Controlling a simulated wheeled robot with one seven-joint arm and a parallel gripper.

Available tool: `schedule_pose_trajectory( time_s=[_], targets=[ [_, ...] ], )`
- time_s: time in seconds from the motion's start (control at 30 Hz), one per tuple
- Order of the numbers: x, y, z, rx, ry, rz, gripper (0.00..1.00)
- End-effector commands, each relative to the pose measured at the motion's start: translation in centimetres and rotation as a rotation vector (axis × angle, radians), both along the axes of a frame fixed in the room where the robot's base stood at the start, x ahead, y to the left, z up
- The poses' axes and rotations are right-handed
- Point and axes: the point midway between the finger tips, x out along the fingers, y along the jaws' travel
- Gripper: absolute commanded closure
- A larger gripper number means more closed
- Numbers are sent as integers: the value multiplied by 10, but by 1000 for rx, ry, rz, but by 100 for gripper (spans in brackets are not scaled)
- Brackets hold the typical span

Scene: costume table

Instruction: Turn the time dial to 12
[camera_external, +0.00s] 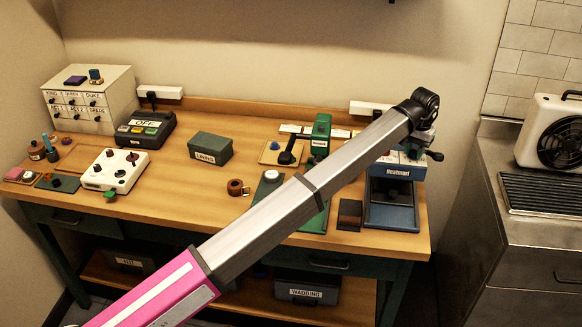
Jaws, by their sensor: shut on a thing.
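The blue and grey heat press (398,168), labelled "Heatmart" or similar, stands at the right end of the wooden table. My gripper (426,138) is at the top right of this press, at the end of the arm that crosses the picture from lower left. The gripper is small and partly hidden by the arm's end. It is shut on what appears to be the time dial. The dial's face, its numbers and its pointer cannot be made out. A black knob (436,156) sticks out at the press's right side, just below the gripper.
A green press (321,135), a dark brown block (350,214) and a brown ring-shaped roll (236,187) are near the arm. A green "LINING" box (210,148), an "OFF" device (146,130) and a white control box (114,170) stand to the left. A metal counter (500,235) is at right.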

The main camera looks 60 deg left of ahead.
Motion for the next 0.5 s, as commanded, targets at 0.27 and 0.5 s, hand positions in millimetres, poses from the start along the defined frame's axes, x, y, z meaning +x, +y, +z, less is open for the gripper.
schedule_pose_trajectory(
  time_s=[0.27, 0.5],
  targets=[
    [1, 0, 1, 0, -2, 133, 93],
    [1, 0, 1, 0, -2, 177, 93]
  ],
)
